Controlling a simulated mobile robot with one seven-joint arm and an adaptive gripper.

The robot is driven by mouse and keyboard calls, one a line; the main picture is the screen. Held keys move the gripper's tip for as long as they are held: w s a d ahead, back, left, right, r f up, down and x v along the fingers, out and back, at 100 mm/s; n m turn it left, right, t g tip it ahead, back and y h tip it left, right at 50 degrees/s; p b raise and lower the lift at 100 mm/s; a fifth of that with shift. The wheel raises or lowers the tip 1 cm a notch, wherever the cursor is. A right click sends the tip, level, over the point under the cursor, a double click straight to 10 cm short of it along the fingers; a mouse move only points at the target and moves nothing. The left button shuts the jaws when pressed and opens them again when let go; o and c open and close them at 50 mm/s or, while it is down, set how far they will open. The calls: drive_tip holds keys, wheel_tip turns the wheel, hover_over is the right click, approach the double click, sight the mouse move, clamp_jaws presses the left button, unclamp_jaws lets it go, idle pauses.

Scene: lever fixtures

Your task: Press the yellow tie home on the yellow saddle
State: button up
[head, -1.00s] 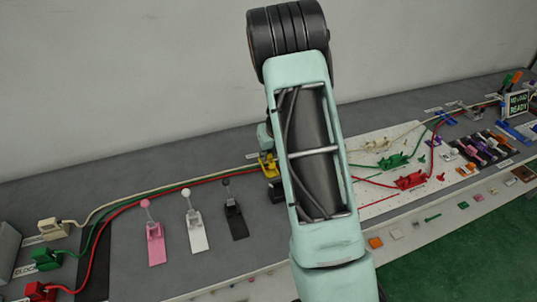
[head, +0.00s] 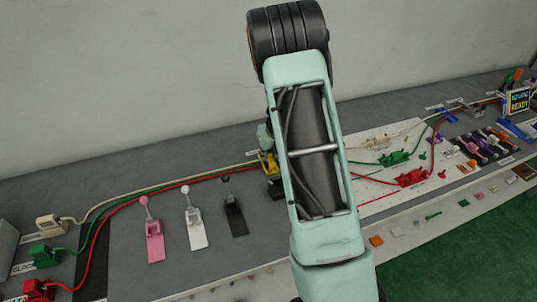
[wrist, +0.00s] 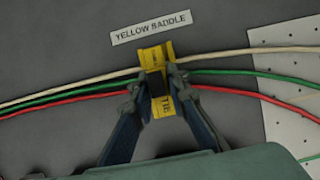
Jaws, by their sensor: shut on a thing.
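The yellow saddle (wrist: 151,56) lies on the grey bench below its "YELLOW SADDLE" label in the wrist view. The cream, green and red cables run across it. The yellow tie (wrist: 165,104) sits over the saddle between my fingertips, with a dark block on it. My gripper (wrist: 158,88) is shut on the tie, one finger on each side. Whether the tie is fully seated cannot be told. In the head view a bit of yellow at the saddle (head: 266,163) shows beside my arm, which hides most of it.
Pink (head: 154,242), white (head: 196,230) and black (head: 235,217) levers stand left of my arm. A white perforated board (head: 375,205) with green and red fixtures lies to the right. The cables (wrist: 230,92) stretch both ways from the saddle.

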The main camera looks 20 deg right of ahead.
drive_tip(key=shift+f, duration=0.2)
drive_tip(key=shift+f+b, duration=0.35)
drive_tip(key=shift+f, duration=0.05)
drive_tip(key=o, duration=0.9)
drive_tip(key=shift+o, duration=0.7)
drive_tip(key=o, duration=0.4)
drive_tip(key=shift+r, duration=0.1)
